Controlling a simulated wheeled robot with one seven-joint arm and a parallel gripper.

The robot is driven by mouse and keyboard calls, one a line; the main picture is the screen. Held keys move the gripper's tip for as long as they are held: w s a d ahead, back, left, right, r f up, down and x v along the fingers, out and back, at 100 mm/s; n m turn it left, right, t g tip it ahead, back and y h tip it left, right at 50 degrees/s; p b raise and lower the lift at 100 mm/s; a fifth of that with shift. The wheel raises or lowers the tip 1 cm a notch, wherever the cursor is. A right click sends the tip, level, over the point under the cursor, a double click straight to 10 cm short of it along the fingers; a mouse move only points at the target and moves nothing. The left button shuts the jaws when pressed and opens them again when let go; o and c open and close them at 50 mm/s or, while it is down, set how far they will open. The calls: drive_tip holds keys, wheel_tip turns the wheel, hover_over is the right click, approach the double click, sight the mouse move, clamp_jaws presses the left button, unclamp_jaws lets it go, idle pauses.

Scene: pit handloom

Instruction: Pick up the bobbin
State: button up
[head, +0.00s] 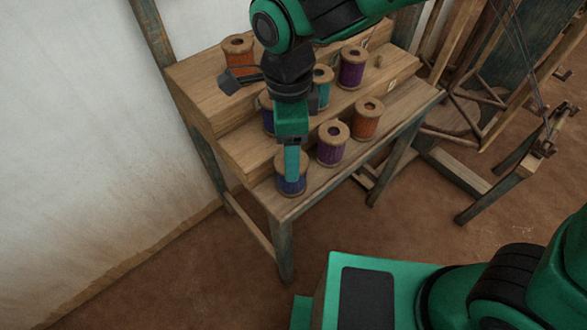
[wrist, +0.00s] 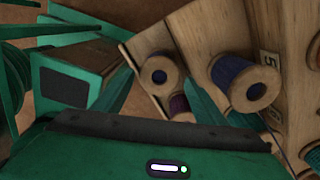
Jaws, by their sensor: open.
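Several wooden bobbins wound with coloured thread stand upright on a stepped wooden rack. A blue bobbin (head: 291,184) is at the near left end of the lowest step. My gripper (head: 292,162) points down over it and hides part of it. The gripper is open with nothing seen in it; I cannot tell whether it touches the bobbin. Another blue bobbin (head: 267,118) on the middle step is partly hidden behind my gripper. In the wrist view, a dark blue bobbin (wrist: 160,90) and a larger blue one (wrist: 232,71) show beyond my green gripper body.
Purple (head: 332,152) and orange (head: 366,125) bobbins share the lowest step. A teal bobbin (head: 324,90) is on the middle step, with a purple one (head: 352,74) farther right. An orange one (head: 241,64) is at the upper left. A loom frame (head: 470,180) stands at right.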

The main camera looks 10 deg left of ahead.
drive_tip(key=shift+f, duration=2.8)
drive_tip(key=c, duration=0.9)
